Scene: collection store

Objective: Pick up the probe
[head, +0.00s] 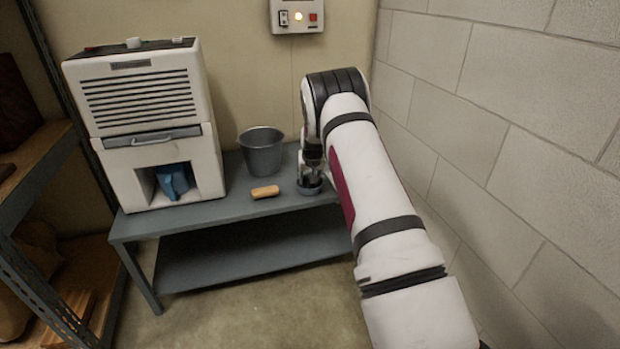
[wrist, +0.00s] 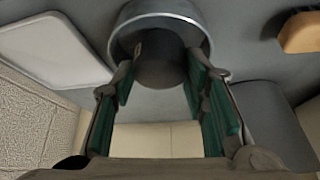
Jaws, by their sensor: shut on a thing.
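My gripper (head: 312,168) is low over the right end of the grey bench, pointing down. In the wrist view its two green-padded fingers (wrist: 160,92) stand either side of a dark, round-ended piece (wrist: 158,70), which I take to be the probe, and are shut on it. A grey metal ring or cup (wrist: 198,30) surrounds that piece. In the head view the cup (head: 311,188) stands on the bench right under the fingers. The probe's lower part is hidden, and I cannot tell whether it is clear of the cup.
A tan block (head: 265,192) lies left of the cup on the bench (head: 215,212). A grey bucket (head: 262,152) stands behind the block. A white machine (head: 150,120) with a blue jug (head: 174,181) fills the left end. A flat white piece (wrist: 50,45) lies beside the cup. A block wall (head: 500,130) is close right.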

